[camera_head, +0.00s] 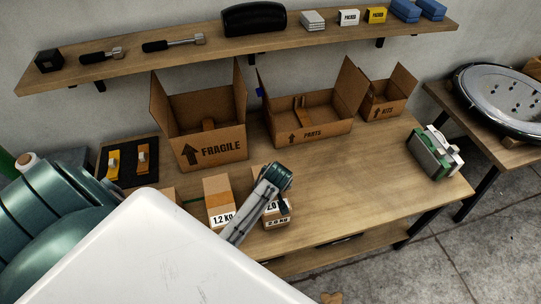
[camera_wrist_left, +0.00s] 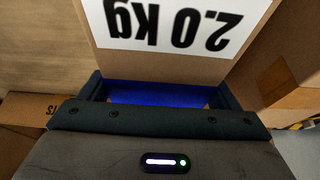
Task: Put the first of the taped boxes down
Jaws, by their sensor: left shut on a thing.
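A small cardboard box labelled 2.0 kg (camera_head: 277,223) is by the front edge of the workbench, partly hidden by my left arm. In the left wrist view its white label (camera_wrist_left: 172,25) appears upside down, close to my left gripper (camera_wrist_left: 158,92). The left gripper is shut on this box. In the head view my left gripper (camera_head: 284,206) is small and mostly hidden. I cannot tell whether the box touches the bench. A taped box labelled 1.2 kg (camera_head: 218,197) stands just left of it. My right gripper is out of view.
Open cartons marked FRAGILE (camera_head: 215,148), PARTS (camera_head: 310,132) and KITS (camera_head: 386,108) stand at the back of the bench (camera_head: 365,175). A green and white case (camera_head: 434,155) stands at the right. The bench between PARTS and the case is clear. A shelf (camera_head: 220,50) hangs above.

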